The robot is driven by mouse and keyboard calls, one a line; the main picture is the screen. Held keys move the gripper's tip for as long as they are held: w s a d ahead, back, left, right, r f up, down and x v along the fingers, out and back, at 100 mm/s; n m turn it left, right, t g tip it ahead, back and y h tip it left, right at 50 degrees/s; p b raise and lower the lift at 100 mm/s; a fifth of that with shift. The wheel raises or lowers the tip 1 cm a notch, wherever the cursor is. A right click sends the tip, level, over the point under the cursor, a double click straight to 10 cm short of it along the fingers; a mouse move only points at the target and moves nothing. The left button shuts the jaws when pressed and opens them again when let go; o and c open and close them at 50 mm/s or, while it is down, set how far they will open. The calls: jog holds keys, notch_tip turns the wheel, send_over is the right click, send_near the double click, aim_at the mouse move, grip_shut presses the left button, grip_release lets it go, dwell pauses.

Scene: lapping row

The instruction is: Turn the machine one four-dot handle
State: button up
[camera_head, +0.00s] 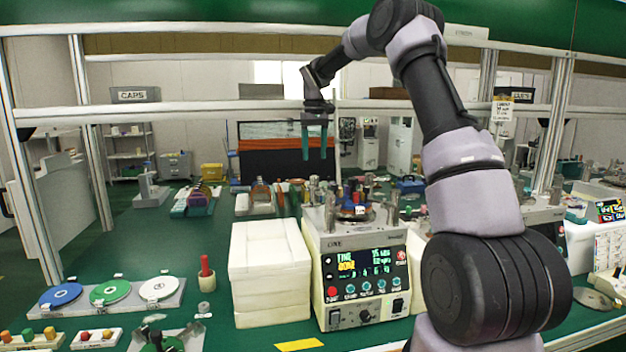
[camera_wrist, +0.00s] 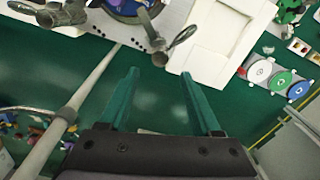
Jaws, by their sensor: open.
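The near lapping machine (camera_head: 364,258) stands on the green bench, right of centre in the head view, with a lit screen, buttons and knobs on its front. Its top carries a round plate (camera_head: 350,214) and upright metal handles, one at left (camera_head: 330,212) and one at right (camera_head: 393,208). In the wrist view two handles show at the top, one at left (camera_wrist: 62,14) and one nearer the middle (camera_wrist: 157,48). Small black dots lie near them; I cannot count them surely. My gripper (camera_head: 314,157) is open and empty, pointing down above and behind the machine; its fingers also show in the wrist view (camera_wrist: 160,73).
A stack of white foam blocks (camera_head: 269,270) stands left of the machine. A tray of blue, green and white discs (camera_head: 111,292) lies farther left. A second machine (camera_head: 541,222) stands behind my arm. Green bench (camera_wrist: 155,100) shows bare beneath my fingers. A frame rail (camera_head: 230,111) crosses behind.

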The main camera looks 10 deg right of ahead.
aim_at(315, 178)
notch_tip(315, 178, down, 9)
dwell(0.3)
grip_shut()
dwell(1.4)
